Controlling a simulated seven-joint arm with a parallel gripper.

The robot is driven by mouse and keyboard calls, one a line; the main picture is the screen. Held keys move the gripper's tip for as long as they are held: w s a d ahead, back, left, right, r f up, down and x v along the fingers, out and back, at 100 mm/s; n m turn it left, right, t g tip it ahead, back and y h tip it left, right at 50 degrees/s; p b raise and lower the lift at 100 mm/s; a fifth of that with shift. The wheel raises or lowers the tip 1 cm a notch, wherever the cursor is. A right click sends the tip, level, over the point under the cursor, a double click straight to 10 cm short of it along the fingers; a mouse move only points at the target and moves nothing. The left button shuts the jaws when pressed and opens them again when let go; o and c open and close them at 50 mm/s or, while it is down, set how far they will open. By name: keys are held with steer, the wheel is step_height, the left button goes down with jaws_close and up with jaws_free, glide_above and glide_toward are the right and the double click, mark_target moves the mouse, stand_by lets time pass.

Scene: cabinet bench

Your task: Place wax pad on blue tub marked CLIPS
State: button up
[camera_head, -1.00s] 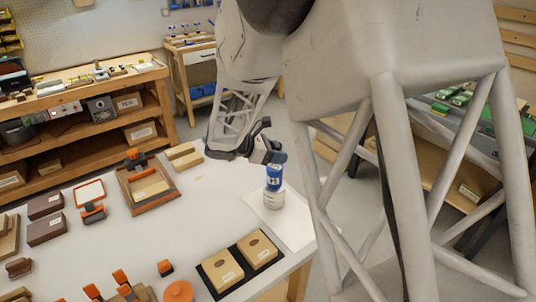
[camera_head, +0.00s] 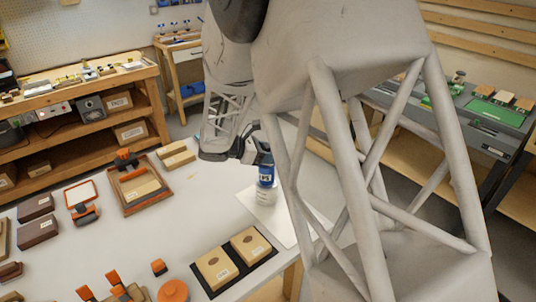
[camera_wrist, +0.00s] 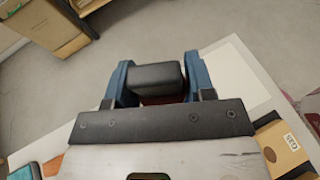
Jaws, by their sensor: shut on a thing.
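My gripper (camera_head: 264,157) is in the middle of the head view, partly hidden by my arm. In the wrist view, my gripper's blue fingers (camera_wrist: 160,80) are shut on a dark grey, rounded block, seemingly the wax pad (camera_wrist: 157,78). A reddish-brown patch shows just under the block. I cannot tell whether the block touches the tub.
A wooden frame with orange clamps (camera_head: 140,190) is to the left.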

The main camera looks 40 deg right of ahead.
steer(key=shift+f, duration=0.35)
steer(key=o, duration=0.9)
steer(key=shift+r, duration=0.15)
steer(key=shift+a+r, duration=0.1)
steer(key=shift+a, duration=0.05)
steer(key=shift+v, duration=5.85)
